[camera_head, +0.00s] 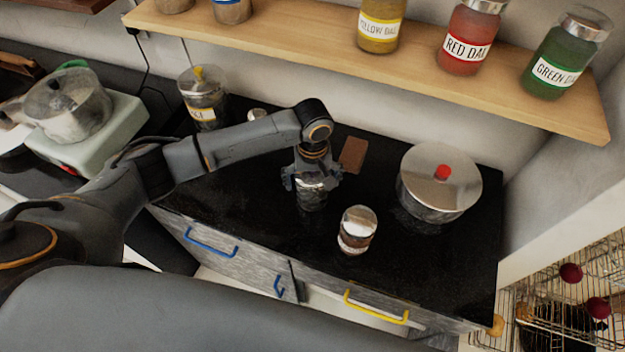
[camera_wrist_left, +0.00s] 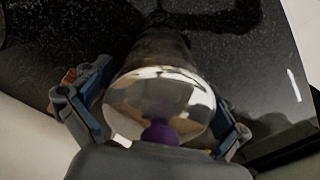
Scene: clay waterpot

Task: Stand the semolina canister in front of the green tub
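A clear canister (camera_head: 312,198) with a metal lid stands on the black counter below my left gripper (camera_head: 314,180). In the left wrist view its shiny lid (camera_wrist_left: 160,98) has a purple knob, and no label on it is readable, so I cannot tell if it is the semolina. The left gripper's fingers (camera_wrist_left: 160,112) are spread on either side of the lid; firm contact is not visible. Another lidded canister (camera_head: 357,231) with a pale label stands nearer the front edge. I cannot make out a green tub. My right gripper is out of view.
A large metal pot (camera_head: 440,186) with a red knob stands at right, and a brown block (camera_head: 353,155) lies behind. A yellow-knobbed canister (camera_head: 203,100) stands at back left. A wooden shelf (camera_head: 420,78) with dal jars overhangs the back. The front right counter is clear.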

